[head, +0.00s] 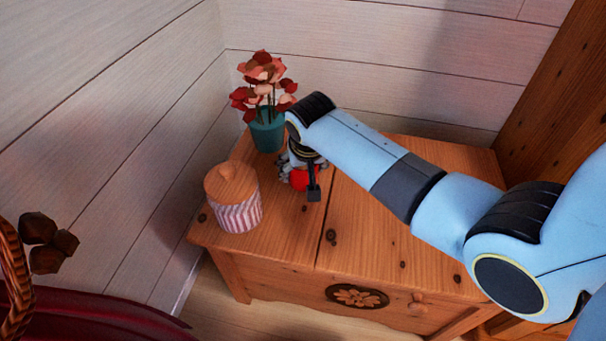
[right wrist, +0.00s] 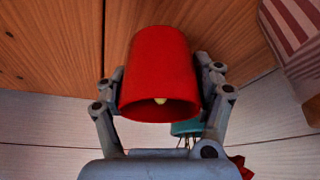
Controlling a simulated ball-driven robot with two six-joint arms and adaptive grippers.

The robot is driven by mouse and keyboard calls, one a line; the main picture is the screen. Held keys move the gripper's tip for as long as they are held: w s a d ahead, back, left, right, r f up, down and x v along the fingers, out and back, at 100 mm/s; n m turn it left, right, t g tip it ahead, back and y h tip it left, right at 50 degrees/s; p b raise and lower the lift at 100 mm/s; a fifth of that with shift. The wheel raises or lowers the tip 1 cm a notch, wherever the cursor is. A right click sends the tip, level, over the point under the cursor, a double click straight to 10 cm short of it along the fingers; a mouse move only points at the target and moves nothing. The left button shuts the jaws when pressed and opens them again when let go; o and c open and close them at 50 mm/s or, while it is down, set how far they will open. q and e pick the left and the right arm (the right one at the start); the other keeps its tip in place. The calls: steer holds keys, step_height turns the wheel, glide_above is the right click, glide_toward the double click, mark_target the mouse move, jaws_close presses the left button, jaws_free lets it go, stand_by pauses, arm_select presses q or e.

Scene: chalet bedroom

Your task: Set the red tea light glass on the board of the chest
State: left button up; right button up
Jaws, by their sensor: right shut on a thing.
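The red tea light glass (right wrist: 157,70) is between the fingers of my right gripper (right wrist: 160,95) in the right wrist view, with a small pale spot at its open mouth. In the head view the glass (head: 300,180) shows partly, low over the left part of the wooden chest's top (head: 350,225). My right gripper (head: 302,175) is shut on it there, largely hidden by my right arm. Whether the glass touches the board cannot be told. My left gripper is not in view.
A striped jar with a wooden lid (head: 237,215) stands left of the right gripper. A teal pot with red flowers (head: 267,132) stands behind it, near the wall. The chest's top is bare toward the front and right.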

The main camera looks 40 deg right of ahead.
step_height(320, 180, down, 2)
steer(key=shift+f+b, duration=0.1)
steer(key=shift+b, duration=0.2)
steer(key=shift+f, duration=0.1)
steer(key=o, duration=1.4)
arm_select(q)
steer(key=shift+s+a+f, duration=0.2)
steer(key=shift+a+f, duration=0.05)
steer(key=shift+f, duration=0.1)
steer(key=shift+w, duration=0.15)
